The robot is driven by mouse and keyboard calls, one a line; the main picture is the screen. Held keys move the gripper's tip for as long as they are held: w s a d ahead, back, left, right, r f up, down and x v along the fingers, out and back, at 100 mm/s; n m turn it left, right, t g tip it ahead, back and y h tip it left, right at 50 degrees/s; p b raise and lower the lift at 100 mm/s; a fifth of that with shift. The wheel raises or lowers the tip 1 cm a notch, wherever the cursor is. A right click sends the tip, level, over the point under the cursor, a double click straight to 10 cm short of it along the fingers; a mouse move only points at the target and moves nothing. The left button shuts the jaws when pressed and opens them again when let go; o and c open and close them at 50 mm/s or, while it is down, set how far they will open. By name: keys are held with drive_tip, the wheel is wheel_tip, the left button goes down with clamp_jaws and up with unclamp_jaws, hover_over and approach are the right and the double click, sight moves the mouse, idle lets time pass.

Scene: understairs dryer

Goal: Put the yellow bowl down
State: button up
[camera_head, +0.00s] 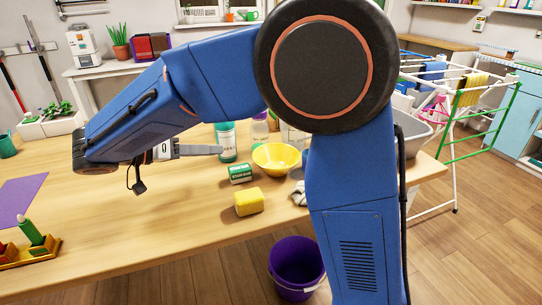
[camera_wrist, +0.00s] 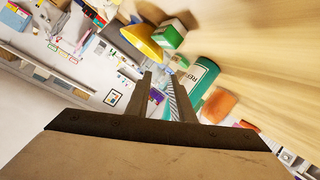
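The yellow bowl (camera_head: 276,156) sits upright on the wooden table, just behind a small green-and-white box (camera_head: 240,174). In the wrist view the bowl (camera_wrist: 142,39) shows beyond the fingers, next to the green box (camera_wrist: 171,36). My gripper (camera_head: 221,150) points right above the table, to the left of the bowl and apart from it. In the wrist view my gripper (camera_wrist: 160,76) has its two fingers apart, with nothing held between them. My arm hides part of the table right of the bowl.
A teal-labelled bottle (camera_head: 226,142) and a second bottle (camera_head: 260,130) stand behind the box and bowl. A yellow sponge block (camera_head: 249,202) lies in front. A purple bucket (camera_head: 297,270) is on the floor.

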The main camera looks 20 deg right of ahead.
sight(257, 150)
drive_tip(key=x, duration=1.7)
drive_tip(key=shift+w+d+f, duration=0.15)
drive_tip(key=shift+w, duration=0.05)
clamp_jaws()
